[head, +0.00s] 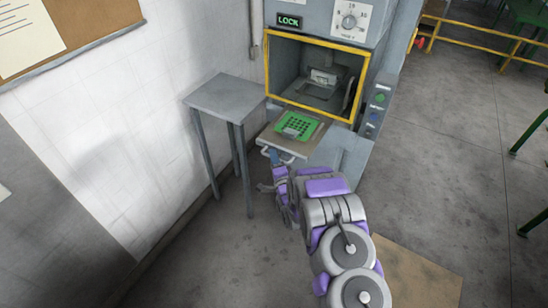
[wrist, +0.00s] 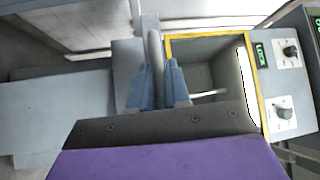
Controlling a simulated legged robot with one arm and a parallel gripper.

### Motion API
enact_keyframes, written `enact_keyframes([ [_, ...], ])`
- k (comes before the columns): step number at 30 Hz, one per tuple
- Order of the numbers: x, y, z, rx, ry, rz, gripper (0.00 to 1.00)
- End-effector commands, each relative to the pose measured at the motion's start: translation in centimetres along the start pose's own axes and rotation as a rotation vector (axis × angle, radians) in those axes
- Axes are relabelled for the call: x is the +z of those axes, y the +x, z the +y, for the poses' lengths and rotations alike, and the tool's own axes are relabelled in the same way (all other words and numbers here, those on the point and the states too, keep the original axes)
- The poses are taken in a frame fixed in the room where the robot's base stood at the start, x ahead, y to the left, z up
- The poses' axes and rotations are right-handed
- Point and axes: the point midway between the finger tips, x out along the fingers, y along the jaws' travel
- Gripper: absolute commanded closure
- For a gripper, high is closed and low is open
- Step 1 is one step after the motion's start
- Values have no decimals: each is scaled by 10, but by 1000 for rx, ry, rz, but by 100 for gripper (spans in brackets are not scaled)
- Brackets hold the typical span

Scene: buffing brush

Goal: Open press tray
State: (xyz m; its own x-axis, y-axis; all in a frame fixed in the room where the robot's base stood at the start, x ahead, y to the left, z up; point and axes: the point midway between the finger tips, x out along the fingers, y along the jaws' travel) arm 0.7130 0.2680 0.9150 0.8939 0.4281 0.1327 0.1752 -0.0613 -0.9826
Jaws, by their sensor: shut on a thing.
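The press tray (head: 270,140) sticks out of the front of the press (head: 352,150), below its yellow-framed opening (head: 363,95). A green perforated plate (head: 300,126) lies on the tray. A pale bar handle (head: 287,158) runs along the tray's front edge. My gripper (head: 273,157) is at the handle's left part. In the wrist view, the blue fingers of my gripper (wrist: 158,78) are closed on the grey handle bar (wrist: 154,45). The fingers hide part of the bar.
A grey side table (head: 226,98) stands left of the press, close to the tray. A white wall (head: 120,110) is farther left. The press has a lit LOCK display (head: 289,21), a dial (head: 349,21) and side buttons (head: 379,98).

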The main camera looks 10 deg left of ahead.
Motion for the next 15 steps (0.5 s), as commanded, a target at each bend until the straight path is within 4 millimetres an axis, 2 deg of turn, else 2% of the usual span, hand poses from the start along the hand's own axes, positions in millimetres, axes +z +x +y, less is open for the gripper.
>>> enact_keyframes([
  [1,0,-3,7,15,1,2,100],
  [4,0,-3,7,15,1,2,100],
  [5,0,-3,7,15,1,2,82],
  [10,0,-2,5,11,0,2,66],
  [15,0,-2,2,5,0,1,64],
])
